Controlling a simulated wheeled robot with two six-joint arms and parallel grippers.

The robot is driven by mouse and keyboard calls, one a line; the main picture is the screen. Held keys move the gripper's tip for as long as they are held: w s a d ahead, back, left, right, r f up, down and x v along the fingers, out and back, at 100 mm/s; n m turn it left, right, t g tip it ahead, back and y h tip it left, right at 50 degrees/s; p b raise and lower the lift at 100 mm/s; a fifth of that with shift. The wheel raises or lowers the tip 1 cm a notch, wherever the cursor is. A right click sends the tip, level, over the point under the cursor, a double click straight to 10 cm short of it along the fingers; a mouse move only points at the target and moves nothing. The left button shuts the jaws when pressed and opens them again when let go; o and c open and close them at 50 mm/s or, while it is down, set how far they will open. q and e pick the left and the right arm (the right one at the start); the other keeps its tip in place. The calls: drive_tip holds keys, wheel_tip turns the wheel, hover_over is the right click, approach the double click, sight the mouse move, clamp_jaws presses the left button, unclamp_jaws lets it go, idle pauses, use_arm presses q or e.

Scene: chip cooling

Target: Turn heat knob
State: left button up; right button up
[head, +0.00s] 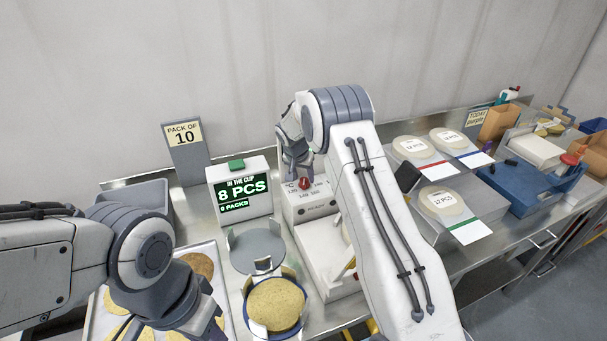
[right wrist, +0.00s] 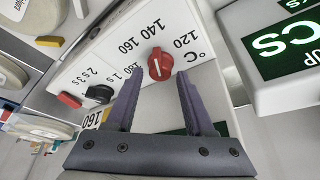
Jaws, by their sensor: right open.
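The red heat knob (right wrist: 159,67) sits on a white panel (right wrist: 120,55) marked °C, 120, 140 and 160. A white line crosses its face; I cannot tell which mark it points to. In the head view the knob (head: 305,183) shows just below my right gripper (head: 298,165). In the right wrist view my right gripper (right wrist: 158,80) is open, its two fingertips on either side of the knob with gaps showing. I cannot tell how deep the fingers reach. My left gripper (head: 200,318) is at the lower left, away from the knob; its fingertips are not clear.
A green counter display (head: 240,190) reading 8 PCS stands left of the panel. A black knob (right wrist: 98,94) and a red button (right wrist: 69,100) share the panel. A chip stack (head: 275,303) stands in front. Labelled tubs (head: 440,200) are at right.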

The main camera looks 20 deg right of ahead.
drive_tip(key=shift+x, duration=0.95)
clamp_jaws()
